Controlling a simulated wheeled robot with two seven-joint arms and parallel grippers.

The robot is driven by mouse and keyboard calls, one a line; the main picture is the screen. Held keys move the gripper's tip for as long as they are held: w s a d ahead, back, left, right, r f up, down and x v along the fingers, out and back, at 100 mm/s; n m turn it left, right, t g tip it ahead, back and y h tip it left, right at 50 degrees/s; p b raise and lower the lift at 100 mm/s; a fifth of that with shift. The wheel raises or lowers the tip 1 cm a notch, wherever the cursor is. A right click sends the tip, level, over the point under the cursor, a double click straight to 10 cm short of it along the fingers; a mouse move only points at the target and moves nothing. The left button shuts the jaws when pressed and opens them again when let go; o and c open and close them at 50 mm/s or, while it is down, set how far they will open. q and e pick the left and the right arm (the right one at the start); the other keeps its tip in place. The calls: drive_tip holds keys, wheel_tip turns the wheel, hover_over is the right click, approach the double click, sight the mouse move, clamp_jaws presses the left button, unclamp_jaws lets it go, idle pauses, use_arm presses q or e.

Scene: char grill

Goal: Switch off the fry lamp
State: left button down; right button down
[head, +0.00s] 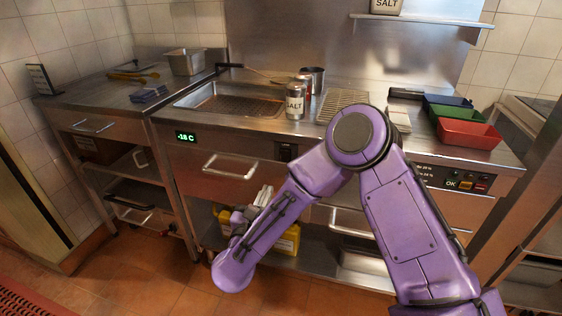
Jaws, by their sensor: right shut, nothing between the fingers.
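A small black switch (287,152) is set in the steel front panel of the middle counter, right of a green "-18 C" display (186,137). I cannot tell which way it is set. No lamp can be made out clearly. My purple right arm crosses the view, with its forearm slanting down and left in front of the counter. My left gripper is not in view.
A sunken steel tray (205,103) and a salt can (295,100) are on the counter. Red (468,133), green (446,108) and blue bins stand at right. A drawer handle (229,167) juts out below the panel. A yellow container (288,241) is on the lower shelf.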

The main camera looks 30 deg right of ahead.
sight(284, 153)
drive_tip(key=p+x, duration=0.2)
drive_tip(key=x, duration=1)
drive_tip(key=shift+w+d, duration=0.2)
drive_tip(key=shift+d, duration=0.1)
drive_tip(key=shift+w+d+r, duration=0.1)
drive_tip(key=shift+w+d, duration=0.2)
drive_tip(key=shift+w, duration=0.05)
